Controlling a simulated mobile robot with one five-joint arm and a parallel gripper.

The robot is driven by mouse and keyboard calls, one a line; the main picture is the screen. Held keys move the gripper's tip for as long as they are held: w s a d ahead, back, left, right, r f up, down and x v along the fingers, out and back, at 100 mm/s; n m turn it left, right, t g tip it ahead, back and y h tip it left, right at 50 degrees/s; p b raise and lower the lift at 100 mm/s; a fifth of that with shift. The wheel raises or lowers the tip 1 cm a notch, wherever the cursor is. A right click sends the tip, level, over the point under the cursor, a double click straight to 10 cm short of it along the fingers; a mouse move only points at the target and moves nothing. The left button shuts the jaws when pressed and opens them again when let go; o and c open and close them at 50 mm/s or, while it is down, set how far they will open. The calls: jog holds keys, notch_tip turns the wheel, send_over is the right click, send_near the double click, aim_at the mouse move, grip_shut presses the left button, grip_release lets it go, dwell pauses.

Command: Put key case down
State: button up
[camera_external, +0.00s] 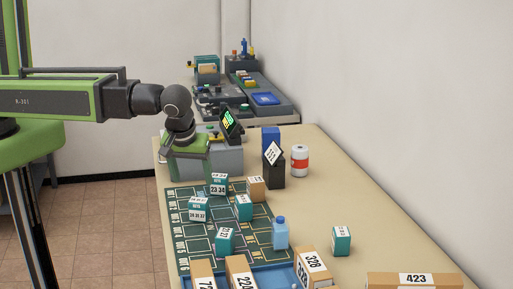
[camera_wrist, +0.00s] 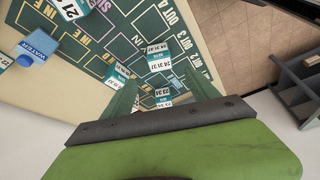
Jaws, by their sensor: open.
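A teal-and-white key case (camera_external: 219,184) marked 23 34 stands on the green printed mat (camera_external: 185,236), near its far edge. In the wrist view a case marked 23 34 (camera_wrist: 163,97) shows just beyond the green-and-dark gripper edge, which may hide part of it. My gripper (camera_external: 190,150) is above and left of this case, apart from it in the external view, with open jaws and nothing seen in them. Other teal cases stand on the mat, including one marked 24 31 37 (camera_external: 199,209) and one nearer the front (camera_external: 225,240).
A blue-capped water bottle (camera_external: 280,233) stands at the mat's right edge. Cardboard boxes (camera_external: 240,272) and a blue tray (camera_external: 272,277) are at the front. A black box (camera_external: 273,167) and a red-and-white can (camera_external: 299,160) stand behind.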

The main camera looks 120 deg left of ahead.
jog(key=w+d+f+m+h, duration=0.1)
jog(key=d+m+h, duration=0.1)
jog(key=d+m, duration=0.9)
jog(key=w+d+f+m+t+h, duration=0.1)
jog(key=d+m+h, duration=0.1)
jog(key=d+m, duration=0.9)
jog(key=d, duration=0.6)
jog(key=shift+w+d+t, duration=0.3)
jog(key=shift+w+d, duration=0.1)
jog(key=shift+f+b, duration=0.5)
jog(key=shift+b, duration=0.1)
